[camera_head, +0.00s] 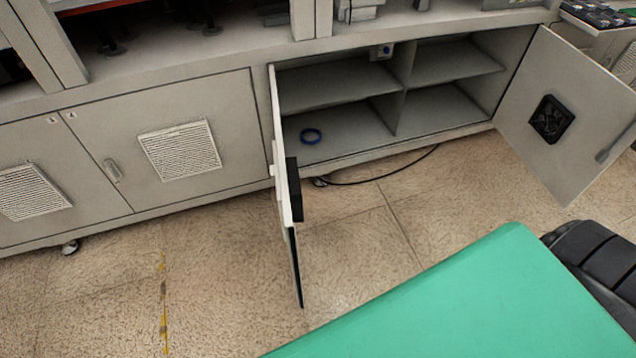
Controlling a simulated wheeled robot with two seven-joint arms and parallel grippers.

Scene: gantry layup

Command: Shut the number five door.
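Two cabinet doors stand open. The left open door (281,150) is seen nearly edge-on, swung straight out from the cabinet front, with a black fan unit on its inner side. The right open door (570,105) is swung wide to the right and shows its inner face with a black fan and a handle at its outer edge. No number is readable on either open door. The closed doors to the left carry small labels that look like 3 and 4, so the left open door appears to be number five. Neither gripper is in view.
A closed door (175,140) lies left of the opening. A black cable (385,180) runs along the floor below. The tiled floor (220,270) in front is mostly clear.

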